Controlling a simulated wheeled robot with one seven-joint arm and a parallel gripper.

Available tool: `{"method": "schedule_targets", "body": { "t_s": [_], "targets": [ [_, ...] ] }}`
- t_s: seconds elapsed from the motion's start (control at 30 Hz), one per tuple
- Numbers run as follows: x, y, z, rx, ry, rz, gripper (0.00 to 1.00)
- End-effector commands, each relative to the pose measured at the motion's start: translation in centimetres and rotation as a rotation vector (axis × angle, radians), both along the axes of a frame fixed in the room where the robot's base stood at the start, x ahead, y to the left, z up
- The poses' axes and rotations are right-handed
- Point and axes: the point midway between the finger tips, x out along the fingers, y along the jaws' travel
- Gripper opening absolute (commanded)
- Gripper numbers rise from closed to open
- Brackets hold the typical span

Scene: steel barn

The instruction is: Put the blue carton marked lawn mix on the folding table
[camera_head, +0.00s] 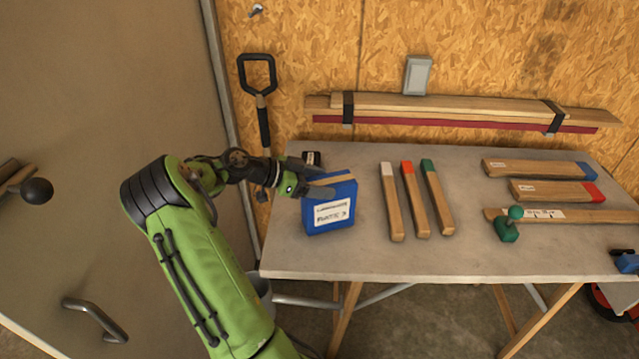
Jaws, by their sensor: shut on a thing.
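The blue carton (345,220) has a white label with dark print too small to read surely, and a tan strip along its top. It is over the left part of the folding table (410,258), upright and slightly turned. My gripper (325,181) reaches in from the left and is shut on the carton's upper part. I cannot tell whether the carton's bottom touches the tabletop. The grey tabletop stands on wooden legs.
Wooden sticks with white, red and green ends (413,200) lie right of the carton. More wood pieces (540,168) and a green-knobbed tool (507,229) are farther right. A small dark object (311,158) sits behind the carton. The table's front left is clear.

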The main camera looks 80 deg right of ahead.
Motion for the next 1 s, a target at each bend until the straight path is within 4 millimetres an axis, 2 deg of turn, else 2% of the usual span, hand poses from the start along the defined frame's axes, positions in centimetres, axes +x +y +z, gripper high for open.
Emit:
{"method": "schedule_targets", "body": {
  "t_s": [0.27, 0.3, 0.43, 0.47, 0.8, 1.0],
  "targets": [
    [0.0, 0.0, -0.1, -0.004, 0.0, -0.001, 0.0],
    [0.0, 0.0, -0.2, -0.001, 0.0, 0.0, 0.73],
    [0.0, 0.0, -0.1, -0.001, -0.001, 0.0, 0.93],
    [0.0, 0.0, -0.1, -0.001, 0.0, 0.0, 0.96],
    [0.0, 0.0, 0.5, -0.001, 0.0, 0.0, 0.96],
    [3.9, 2.2, 2.5, -0.003, -0.002, 0.007, 0.96]
  ]
}}
